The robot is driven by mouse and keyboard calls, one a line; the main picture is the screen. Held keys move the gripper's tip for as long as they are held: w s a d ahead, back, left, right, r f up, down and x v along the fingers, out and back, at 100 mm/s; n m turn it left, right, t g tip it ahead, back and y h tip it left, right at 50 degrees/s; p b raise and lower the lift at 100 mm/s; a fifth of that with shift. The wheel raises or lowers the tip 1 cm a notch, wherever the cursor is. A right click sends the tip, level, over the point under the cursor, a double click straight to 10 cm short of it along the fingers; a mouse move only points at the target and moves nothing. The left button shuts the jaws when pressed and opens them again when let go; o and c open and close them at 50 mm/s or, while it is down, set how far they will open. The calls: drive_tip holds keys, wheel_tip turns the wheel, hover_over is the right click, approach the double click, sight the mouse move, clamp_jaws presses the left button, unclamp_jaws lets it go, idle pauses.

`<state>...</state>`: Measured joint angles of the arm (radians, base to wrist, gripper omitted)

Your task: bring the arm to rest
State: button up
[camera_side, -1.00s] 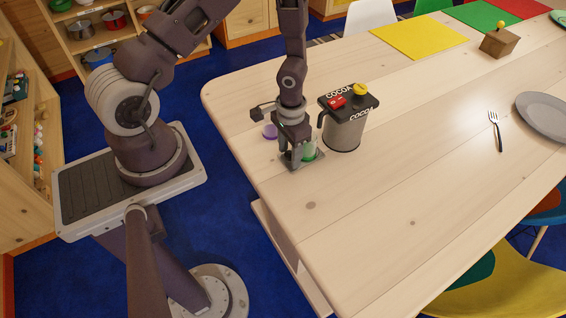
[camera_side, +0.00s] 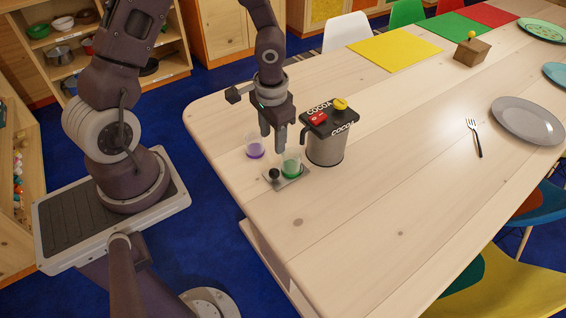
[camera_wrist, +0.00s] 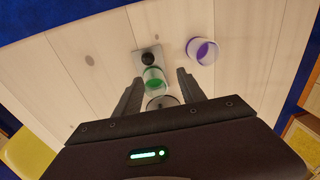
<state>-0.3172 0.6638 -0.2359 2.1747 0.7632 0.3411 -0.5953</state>
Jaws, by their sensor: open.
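My gripper (camera_side: 273,140) is open and empty, raised above the table beside the cocoa machine; its two spread fingers (camera_wrist: 160,90) also show in the wrist view. Below it a small grey plate with a black knob (camera_side: 274,174) lies on the table. A cup with green in it (camera_side: 291,165) stands at the plate's right end in the side view, and it shows between the fingers in the wrist view (camera_wrist: 154,80). A cup with purple in it (camera_side: 254,147) stands apart to the left, on the bare table; it is also in the wrist view (camera_wrist: 202,50).
The cocoa machine (camera_side: 326,147), with a red switch and yellow knob on top, stands close to the right of my gripper. A fork (camera_side: 474,138) and grey plate (camera_side: 528,121) lie further right. The table's front middle (camera_side: 390,200) is clear.

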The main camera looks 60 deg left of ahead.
wheel_tip(320, 180, up, 13)
drive_tip(key=s+t+y, duration=0.2)
drive_tip(key=s+d+r+t+h, duration=0.1)
drive_tip(key=s+d+r, duration=0.3)
drive_tip(key=s+r, duration=0.2)
drive_tip(key=s+d+r+t+h, duration=0.2)
drive_tip(key=s+d+r, duration=0.1)
drive_tip(key=s+r, duration=0.3)
drive_tip(key=shift+s+d, duration=0.4)
drive_tip(key=shift+s, duration=0.8)
